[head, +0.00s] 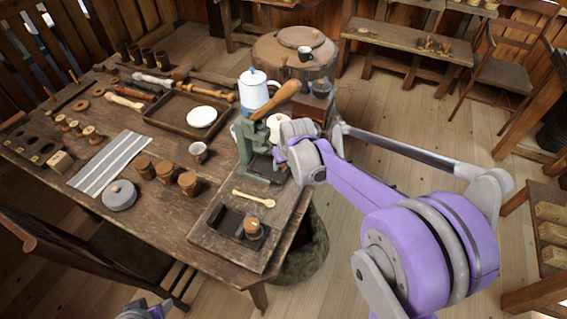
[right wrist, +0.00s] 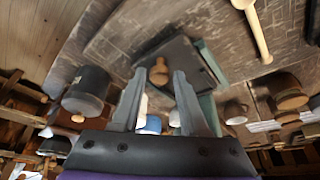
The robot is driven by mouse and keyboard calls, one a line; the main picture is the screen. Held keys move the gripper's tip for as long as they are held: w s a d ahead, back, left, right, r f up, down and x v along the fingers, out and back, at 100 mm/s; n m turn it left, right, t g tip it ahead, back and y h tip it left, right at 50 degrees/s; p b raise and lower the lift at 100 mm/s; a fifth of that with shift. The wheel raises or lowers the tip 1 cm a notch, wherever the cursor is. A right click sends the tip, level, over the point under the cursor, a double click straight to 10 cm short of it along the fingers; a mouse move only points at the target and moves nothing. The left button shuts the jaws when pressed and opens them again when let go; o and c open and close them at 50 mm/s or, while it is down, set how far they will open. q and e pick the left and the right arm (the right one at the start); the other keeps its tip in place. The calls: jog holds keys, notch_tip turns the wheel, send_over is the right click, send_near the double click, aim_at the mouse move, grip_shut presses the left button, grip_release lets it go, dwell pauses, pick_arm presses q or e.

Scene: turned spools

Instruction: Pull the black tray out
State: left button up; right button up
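The black tray (right wrist: 187,62) shows in the right wrist view as a dark flat slab with a small round wooden knob (right wrist: 159,72). It sits at the teal-green base of the iron press (head: 243,145). My right gripper (head: 279,160) is open at the right side of the press. In the right wrist view its fingertips stand on either side of the knob; I cannot tell whether they touch it. Only a small part of my left gripper (head: 146,311) shows at the bottom edge; its fingers are unclear.
A blue-white pot (head: 253,92) and a grinder (head: 312,104) stand behind the press. Several lidded jars (head: 165,171) stand left.

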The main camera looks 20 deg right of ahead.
grip_shut()
dwell(1.1)
